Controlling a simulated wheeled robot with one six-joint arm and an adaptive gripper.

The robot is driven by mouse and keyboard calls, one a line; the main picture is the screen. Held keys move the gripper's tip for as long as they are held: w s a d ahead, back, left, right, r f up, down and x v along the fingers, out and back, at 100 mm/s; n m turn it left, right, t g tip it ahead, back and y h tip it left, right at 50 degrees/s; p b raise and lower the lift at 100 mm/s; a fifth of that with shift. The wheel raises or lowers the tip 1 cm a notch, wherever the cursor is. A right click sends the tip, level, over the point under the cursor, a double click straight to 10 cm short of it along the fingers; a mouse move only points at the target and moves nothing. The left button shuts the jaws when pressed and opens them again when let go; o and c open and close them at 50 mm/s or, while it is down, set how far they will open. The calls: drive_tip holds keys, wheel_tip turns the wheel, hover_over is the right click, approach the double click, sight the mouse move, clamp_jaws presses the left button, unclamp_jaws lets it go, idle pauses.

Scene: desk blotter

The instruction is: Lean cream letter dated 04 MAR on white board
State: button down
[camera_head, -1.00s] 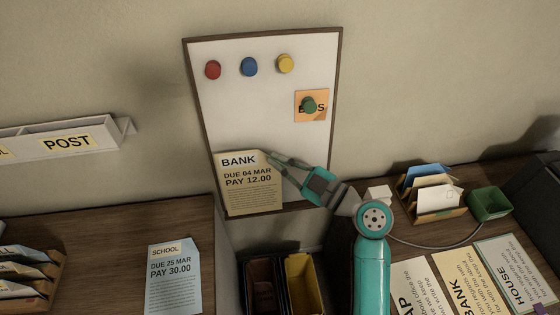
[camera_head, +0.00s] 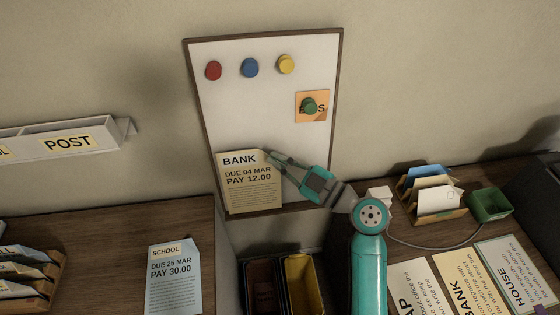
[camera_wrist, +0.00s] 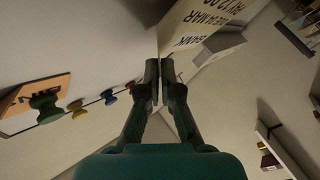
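The cream letter (camera_head: 250,190), marked BANK, DUE 04 MAR, PAY 12.00, is upright in front of the lower left of the white board (camera_head: 255,115). Its bottom edge is near the board's lower frame; I cannot tell whether its back touches the board. My gripper (camera_head: 268,157) is at the letter's upper right corner. In the wrist view, my gripper's fingers (camera_wrist: 159,75) are close together on the corner of the letter (camera_wrist: 200,22). The pinched bit is hidden between the fingertips.
Red (camera_head: 213,70), blue (camera_head: 249,66) and yellow (camera_head: 286,64) magnets sit along the board's top. A green magnet (camera_head: 309,106) is on an orange note. A blue SCHOOL letter (camera_head: 174,280) lies on the left desk. Open bins (camera_head: 303,280) stand below the board.

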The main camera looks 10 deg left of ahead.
drive_tip(key=shift+w+a+f, duration=0.2)
drive_tip(key=shift+w+f, duration=0.5)
drive_tip(key=shift+w, duration=0.05)
drive_tip(key=c, duration=1.2)
unclamp_jaws()
drive_tip(key=shift+c, duration=0.2)
drive_tip(key=v, duration=1.2)
